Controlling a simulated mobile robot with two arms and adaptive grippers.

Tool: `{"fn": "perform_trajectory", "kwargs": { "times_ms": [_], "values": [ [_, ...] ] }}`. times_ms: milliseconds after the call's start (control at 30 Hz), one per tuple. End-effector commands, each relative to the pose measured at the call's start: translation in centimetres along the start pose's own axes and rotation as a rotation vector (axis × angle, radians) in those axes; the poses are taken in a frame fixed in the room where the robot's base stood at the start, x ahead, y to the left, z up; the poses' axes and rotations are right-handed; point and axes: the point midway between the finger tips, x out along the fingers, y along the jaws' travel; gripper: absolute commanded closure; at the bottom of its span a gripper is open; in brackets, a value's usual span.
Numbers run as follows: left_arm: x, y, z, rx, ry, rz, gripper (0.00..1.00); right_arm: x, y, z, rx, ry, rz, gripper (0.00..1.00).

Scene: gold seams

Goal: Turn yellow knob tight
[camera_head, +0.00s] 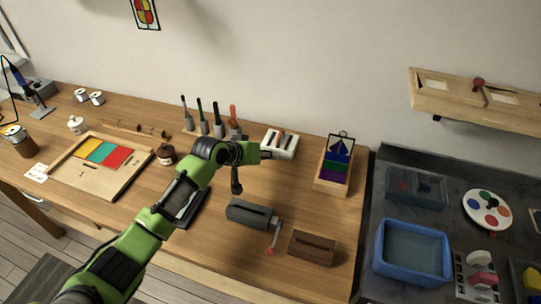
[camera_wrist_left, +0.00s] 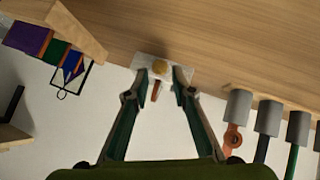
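A round yellow knob (camera_wrist_left: 160,66) shows in the left wrist view on a small white block (camera_wrist_left: 183,75), between my left fingertips in the picture. The same white block (camera_head: 287,148) stands near the back of the bench in the head view, where the knob is hard to make out. My left gripper (camera_wrist_left: 163,92) is open, its two fingers apart with nothing held. My right gripper is not in view.
A row of upright tools (camera_head: 204,126) stands left of the block. A wooden box with coloured cards (camera_head: 333,172) stands to its right. A grey vise with a red-ended crank (camera_head: 250,213) and a slotted brown block (camera_head: 312,248) sit nearer the front edge.

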Motion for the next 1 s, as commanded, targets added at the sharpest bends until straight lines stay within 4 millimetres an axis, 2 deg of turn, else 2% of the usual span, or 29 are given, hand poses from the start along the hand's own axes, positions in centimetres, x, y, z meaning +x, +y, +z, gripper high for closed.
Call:
{"fn": "perform_trajectory", "kwargs": {
  "times_ms": [100,300,667,767,800,1000],
  "values": [
    [1.4,0.0,0.0,-0.001,-0.001,0.000,0.76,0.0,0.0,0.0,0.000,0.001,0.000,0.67],
    [2.7,0.0,-0.1,-0.001,0.000,0.000,0.76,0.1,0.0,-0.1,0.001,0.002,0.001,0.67],
    [3.1,0.0,0.0,0.000,0.001,0.000,0.76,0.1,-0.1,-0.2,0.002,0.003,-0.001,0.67],
    [3.0,0.0,0.0,0.000,0.001,0.000,0.97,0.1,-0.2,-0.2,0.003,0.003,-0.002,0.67],
    [3.0,0.0,0.0,0.000,0.001,0.000,1.00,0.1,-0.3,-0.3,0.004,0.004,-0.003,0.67],
    [3.0,0.1,-0.1,0.003,0.000,-0.002,1.00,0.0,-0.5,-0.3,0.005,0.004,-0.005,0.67]
  ]
}}
